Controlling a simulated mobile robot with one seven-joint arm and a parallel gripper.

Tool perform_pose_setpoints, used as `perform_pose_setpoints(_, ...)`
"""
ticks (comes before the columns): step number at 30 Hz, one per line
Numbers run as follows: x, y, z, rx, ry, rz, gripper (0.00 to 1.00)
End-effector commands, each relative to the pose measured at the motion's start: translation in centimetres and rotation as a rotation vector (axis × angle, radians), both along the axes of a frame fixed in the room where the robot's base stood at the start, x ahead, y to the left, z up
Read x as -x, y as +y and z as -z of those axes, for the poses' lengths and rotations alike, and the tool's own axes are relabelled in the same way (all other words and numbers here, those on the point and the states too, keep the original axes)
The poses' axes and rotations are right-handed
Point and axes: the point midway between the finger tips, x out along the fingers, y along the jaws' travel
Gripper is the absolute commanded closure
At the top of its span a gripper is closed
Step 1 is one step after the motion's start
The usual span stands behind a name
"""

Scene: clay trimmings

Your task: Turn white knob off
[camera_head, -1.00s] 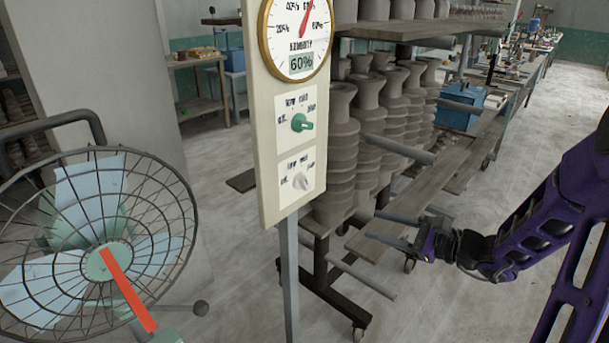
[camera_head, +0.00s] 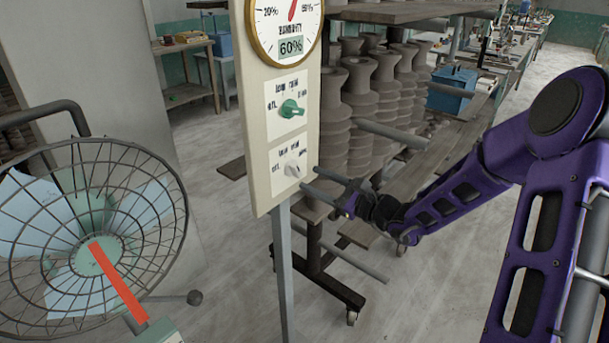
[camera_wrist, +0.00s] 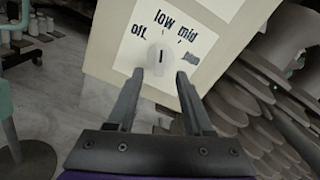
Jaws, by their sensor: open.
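The white knob (camera_head: 292,169) is the lower knob on an upright cream panel (camera_head: 262,190), on a white plate lettered off, low and mid, with a fourth label unclear. In the wrist view the white knob (camera_wrist: 160,58) has a short dark mark pointing up toward the low and mid lettering, not at off. My gripper (camera_head: 310,179) is just right of the panel in the head view. In the wrist view my gripper (camera_wrist: 160,72) is open, its fingertips on either side of the knob's lower part. I cannot tell whether they touch it.
A green knob (camera_head: 291,108) sits above the white one, below a round humidity gauge (camera_head: 286,46) reading 60%. A caged fan (camera_head: 97,258) stands left of the panel. A cart with stacked clay pots (camera_head: 362,100) stands close behind and right.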

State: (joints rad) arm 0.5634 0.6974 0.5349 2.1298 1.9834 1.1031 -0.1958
Motion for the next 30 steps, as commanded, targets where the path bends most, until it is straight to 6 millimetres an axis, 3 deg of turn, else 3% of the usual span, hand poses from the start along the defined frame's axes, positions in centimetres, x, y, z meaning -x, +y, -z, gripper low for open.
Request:
perform_pose_setpoints(6, -1.8, 2.4, 0.0, -0.001, 0.001, 0.000, 0.49)
perform_pose_setpoints(18, -2.3, 2.9, 0.0, 0.000, 0.001, 0.000, 0.49)
perform_pose_setpoints(27, -2.3, 2.9, 0.0, 0.000, 0.001, 0.000, 1.00)
perform_pose_setpoints(30, -2.3, 2.9, 0.0, 0.000, 0.001, 0.000, 1.00)
